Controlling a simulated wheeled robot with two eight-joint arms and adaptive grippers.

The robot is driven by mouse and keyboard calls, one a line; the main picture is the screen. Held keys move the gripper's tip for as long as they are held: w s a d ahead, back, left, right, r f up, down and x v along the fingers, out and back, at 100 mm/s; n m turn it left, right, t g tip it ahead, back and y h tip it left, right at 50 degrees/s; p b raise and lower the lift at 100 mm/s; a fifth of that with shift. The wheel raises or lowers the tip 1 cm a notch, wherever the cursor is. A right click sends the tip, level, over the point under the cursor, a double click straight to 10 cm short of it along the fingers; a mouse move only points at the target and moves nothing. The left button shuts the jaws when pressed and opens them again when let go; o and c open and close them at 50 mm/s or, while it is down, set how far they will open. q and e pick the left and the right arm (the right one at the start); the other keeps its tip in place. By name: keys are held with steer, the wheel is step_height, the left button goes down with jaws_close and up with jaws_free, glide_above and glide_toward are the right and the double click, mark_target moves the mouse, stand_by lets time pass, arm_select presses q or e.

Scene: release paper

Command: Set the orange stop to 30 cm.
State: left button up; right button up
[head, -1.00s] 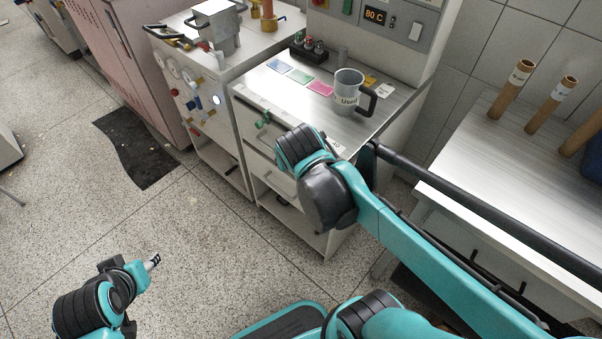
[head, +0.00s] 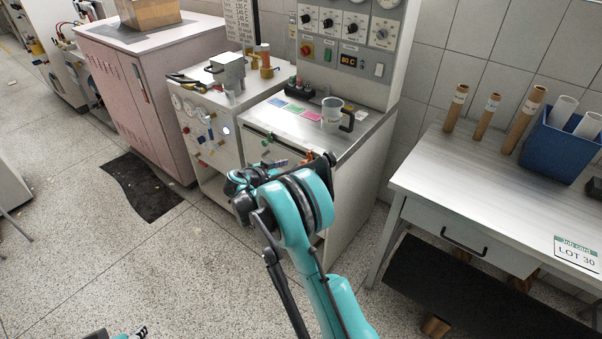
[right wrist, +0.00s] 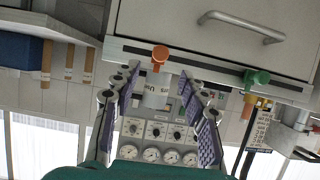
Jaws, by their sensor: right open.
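The orange stop (right wrist: 160,56) sits on a dark rail (right wrist: 200,68) along the cabinet's top front edge. In the right wrist view, which is upside down, it lies between and just beyond the fingertips of my open right gripper (right wrist: 159,73). I see no contact. In the head view the orange stop (head: 308,157) shows at the rail's right part, beside my right wrist, which hides much of the rail. A green stop (right wrist: 257,80) sits farther along the same rail. No scale numbers are readable. My left gripper (head: 140,331) barely shows at the bottom edge.
A grey mug (head: 331,115) and coloured cards (head: 294,108) stand on the cabinet top. A drawer handle (right wrist: 240,24) is close to the right gripper. A table at right holds a blue bin (head: 555,150), tubes and a job card reading LOT 30 (head: 576,254).

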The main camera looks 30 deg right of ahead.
mark_target(303, 162)
steer(key=b+x, duration=0.2)
steer(key=x, duration=0.5)
steer(key=shift+f, duration=0.2)
steer(key=shift+w+d+f, duration=0.1)
steer(key=shift+w+d, duration=0.1)
steer(key=shift+d, duration=0.2)
steer(key=shift+c, duration=0.2)
jaws_close()
